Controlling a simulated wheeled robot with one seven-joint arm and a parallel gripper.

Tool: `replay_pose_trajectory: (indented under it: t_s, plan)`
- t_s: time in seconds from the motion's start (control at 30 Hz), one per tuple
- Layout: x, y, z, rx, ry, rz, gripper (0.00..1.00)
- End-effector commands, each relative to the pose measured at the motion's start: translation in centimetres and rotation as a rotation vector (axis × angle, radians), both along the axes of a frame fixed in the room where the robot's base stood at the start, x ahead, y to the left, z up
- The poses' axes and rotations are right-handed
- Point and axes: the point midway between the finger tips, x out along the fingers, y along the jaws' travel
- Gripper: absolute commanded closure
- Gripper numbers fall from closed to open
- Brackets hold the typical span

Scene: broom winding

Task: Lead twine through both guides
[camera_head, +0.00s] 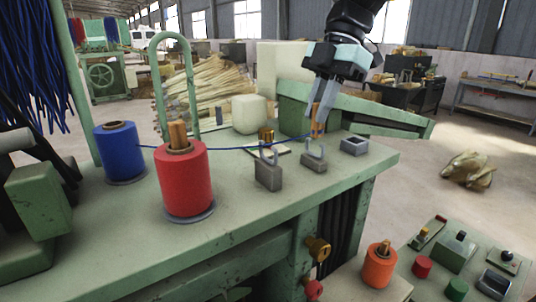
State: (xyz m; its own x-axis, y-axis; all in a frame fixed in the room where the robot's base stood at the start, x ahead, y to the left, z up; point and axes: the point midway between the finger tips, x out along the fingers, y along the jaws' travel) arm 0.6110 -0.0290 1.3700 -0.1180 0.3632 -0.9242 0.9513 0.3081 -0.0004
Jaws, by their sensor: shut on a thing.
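A blue twine spool (120,152) stands upright at the left of the green bench. Its blue twine (230,148) runs right, behind the red spool, toward my gripper. Two grey guides with upright loops stand on the bench: a nearer left guide (268,172) and a right guide (313,160). The twine crosses near the top of the left guide; I cannot tell whether it passes through its loop. My gripper (319,122) points down, above and slightly behind the right guide, shut on a small brown wooden piece (316,125) where the twine ends.
A red spool (183,180) stands in front of the twine line. A small grey square holder (355,146) sits right of the guides. A brass piece (266,135) and a pale block (249,113) stand behind. A green arch (190,85) rises at the left.

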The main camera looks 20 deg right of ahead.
Motion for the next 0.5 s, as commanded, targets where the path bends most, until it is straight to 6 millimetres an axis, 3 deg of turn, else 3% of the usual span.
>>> replay_pose_trajectory:
  t_s: [0.5]
  plan:
    - [3.0, -4.0, 0.1, 0.000, 0.002, -0.001, 1.00]
